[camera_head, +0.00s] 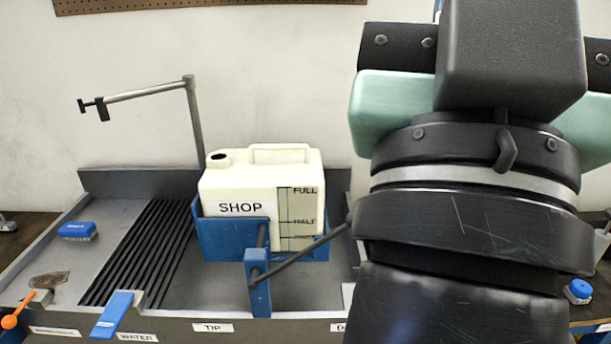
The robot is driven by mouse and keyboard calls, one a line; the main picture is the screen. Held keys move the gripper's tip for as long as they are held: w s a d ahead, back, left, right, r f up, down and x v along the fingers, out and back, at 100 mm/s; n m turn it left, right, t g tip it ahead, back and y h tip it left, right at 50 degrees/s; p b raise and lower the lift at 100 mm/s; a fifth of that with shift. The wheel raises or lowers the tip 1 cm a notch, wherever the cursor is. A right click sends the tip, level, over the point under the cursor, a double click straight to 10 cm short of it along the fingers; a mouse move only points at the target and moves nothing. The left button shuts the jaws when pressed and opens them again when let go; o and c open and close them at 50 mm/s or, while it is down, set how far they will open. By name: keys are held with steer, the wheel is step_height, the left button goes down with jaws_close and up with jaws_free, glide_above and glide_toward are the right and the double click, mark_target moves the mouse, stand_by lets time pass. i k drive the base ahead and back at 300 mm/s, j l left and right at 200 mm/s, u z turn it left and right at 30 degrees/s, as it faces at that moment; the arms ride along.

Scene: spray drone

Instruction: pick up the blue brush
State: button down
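The blue brush (77,231) lies at the left end of the grey tray, blue back up, with pale bristles showing below. Nothing touches it from above. My gripper (505,60) is at the upper right, seen from behind, well apart from the brush. A black box and pale green parts of it show. Its fingertips are hidden, so I cannot tell whether it is open or shut or holds anything.
A cream jug (250,182) marked SHOP stands in a blue holder (224,240) mid-tray. A grey post (194,120) with a side arm rises behind the black ribs (140,250). A blue lever (113,313) and orange knob (10,321) are at the front left. A small blue-topped item (578,289) is far right.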

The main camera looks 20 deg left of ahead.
mark_target(85, 231)
steer(key=j+u, duration=0.1)
steer(key=j, duration=0.35)
steer(key=i+j+u, duration=0.1)
steer(key=j, duration=0.3)
steer(key=i+j+u, duration=0.15)
steer(key=j, duration=0.25)
steer(key=i+j+u, duration=0.1)
steer(key=j, duration=0.35)
steer(key=i+j+u, duration=0.1)
steer(key=j, duration=0.3)
steer(key=i+j+u, duration=0.1)
steer(key=j, duration=0.25)
steer(key=i, duration=0.1)
